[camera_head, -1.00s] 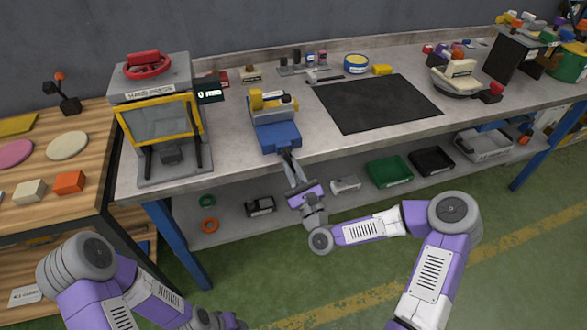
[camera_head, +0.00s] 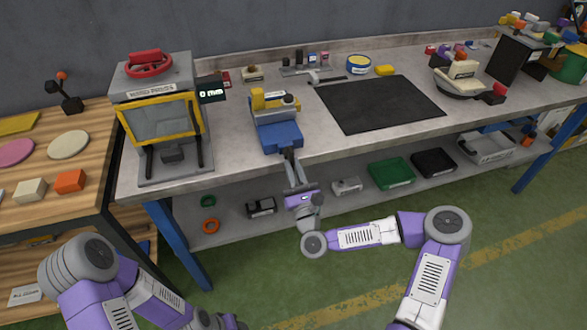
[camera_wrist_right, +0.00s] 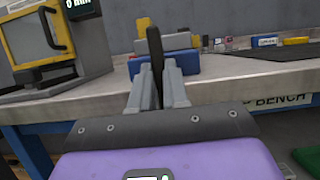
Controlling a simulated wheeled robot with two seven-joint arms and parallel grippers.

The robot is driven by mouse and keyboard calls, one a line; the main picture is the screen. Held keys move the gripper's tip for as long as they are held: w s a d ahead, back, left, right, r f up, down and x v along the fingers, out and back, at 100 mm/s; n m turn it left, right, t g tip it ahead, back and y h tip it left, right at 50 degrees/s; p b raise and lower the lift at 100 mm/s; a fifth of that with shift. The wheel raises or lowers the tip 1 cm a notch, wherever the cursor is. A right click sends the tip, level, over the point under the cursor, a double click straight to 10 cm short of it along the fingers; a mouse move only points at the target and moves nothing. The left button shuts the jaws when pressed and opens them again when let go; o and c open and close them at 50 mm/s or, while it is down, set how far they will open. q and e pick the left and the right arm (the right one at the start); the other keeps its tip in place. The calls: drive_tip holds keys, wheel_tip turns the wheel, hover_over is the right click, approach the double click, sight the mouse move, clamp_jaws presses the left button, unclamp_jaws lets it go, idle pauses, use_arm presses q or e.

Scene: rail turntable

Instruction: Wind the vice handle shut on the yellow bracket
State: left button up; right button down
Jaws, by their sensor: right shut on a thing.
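The blue vice (camera_head: 280,137) stands at the front edge of the grey bench. The yellow bracket (camera_head: 257,98) is at the vice's jaws, at its far side; I cannot tell whether the jaws touch it. My right gripper (camera_head: 289,157) reaches up from below to the front of the vice. In the right wrist view its two grey fingers (camera_wrist_right: 158,88) are shut on the dark upright vice handle (camera_wrist_right: 155,45), with the blue vice body (camera_wrist_right: 178,62) behind. The handle is mostly hidden by the gripper in the head view. My left arm is low at the left; its fingers do not show.
A hand press (camera_head: 160,110) with a yellow frame stands left of the vice. A black mat (camera_head: 380,103) lies to the right, with bare bench between. A lower shelf holds a green bin (camera_head: 391,172) and a black bin (camera_head: 434,162).

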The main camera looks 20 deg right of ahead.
drive_tip(key=c, duration=1.1)
unclamp_jaws()
drive_tip(key=v, duration=0.7)
drive_tip(key=shift+s+f+p, duration=0.15)
drive_tip(key=shift+s+p, duration=0.1)
drive_tip(key=shift+p, duration=0.15)
